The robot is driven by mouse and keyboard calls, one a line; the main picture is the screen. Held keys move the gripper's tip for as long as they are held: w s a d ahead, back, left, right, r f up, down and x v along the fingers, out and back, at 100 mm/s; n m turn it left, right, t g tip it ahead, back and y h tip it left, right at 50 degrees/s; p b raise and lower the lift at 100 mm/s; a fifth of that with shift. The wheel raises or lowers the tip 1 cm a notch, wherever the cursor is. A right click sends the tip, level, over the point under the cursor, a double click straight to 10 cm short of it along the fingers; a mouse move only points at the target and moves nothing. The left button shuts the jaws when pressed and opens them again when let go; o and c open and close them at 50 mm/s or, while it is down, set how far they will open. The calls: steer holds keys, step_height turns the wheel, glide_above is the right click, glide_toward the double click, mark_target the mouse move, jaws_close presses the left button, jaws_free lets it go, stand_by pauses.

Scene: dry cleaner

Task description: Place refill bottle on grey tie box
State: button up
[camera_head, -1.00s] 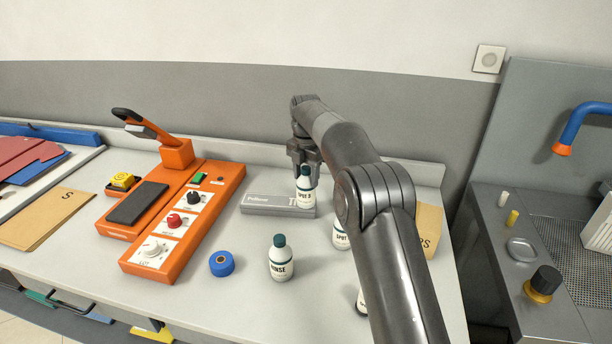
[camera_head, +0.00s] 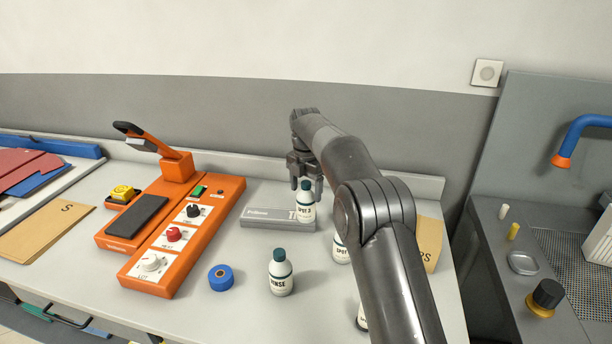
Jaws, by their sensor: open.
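The refill bottle (camera_head: 305,207), white with a dark green cap and a "SPOT" label, stands upright at the right end of the grey tie box (camera_head: 268,218). It appears to rest on the box's top. My gripper (camera_head: 306,182) is open, with its fingertips around or just above the bottle's cap. From this angle I cannot tell whether a finger touches the cap. The box lies flat on the counter, its left part bare.
Another spot bottle (camera_head: 341,250) is partly behind my arm. An orange press (camera_head: 178,228) stands left. A brown envelope (camera_head: 429,243) lies right.

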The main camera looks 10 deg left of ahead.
step_height(320, 180, up, 10)
steer(key=shift+r, duration=0.8)
steer(key=shift+r, duration=0.1)
steer(key=s+d+r+m+t, duration=0.1)
steer(key=s+d+r+m, duration=0.35)
steer(key=d+r, duration=0.2)
steer(key=s+d+r+m+t, duration=0.1)
steer(key=s+d+r+m, duration=0.35)
steer(key=d+m, duration=0.2)
steer(key=s+d+r+m+t, duration=0.1)
steer(key=s+d+r+m, duration=0.1)
steer(key=s+d+m, duration=0.75)
steer(key=s+d+f+m+t, duration=0.1)
steer(key=s+d+f+m, duration=0.2)
steer(key=s+f, duration=0.2)
steer(key=s+d+f+m, duration=0.3)
steer(key=s+d+f, duration=0.1)
steer(key=s, duration=0.7)
steer(key=s+d+f+m+t, duration=0.1)
steer(key=s+d+f+m, duration=0.2)
steer(key=s, duration=0.5)
step_height(320, 180, down, 3)
steer(key=shift+s+d+r+m+t, duration=0.2)
steer(key=shift+s+d+m+t, duration=0.1)
steer(key=shift+m, duration=0.25)
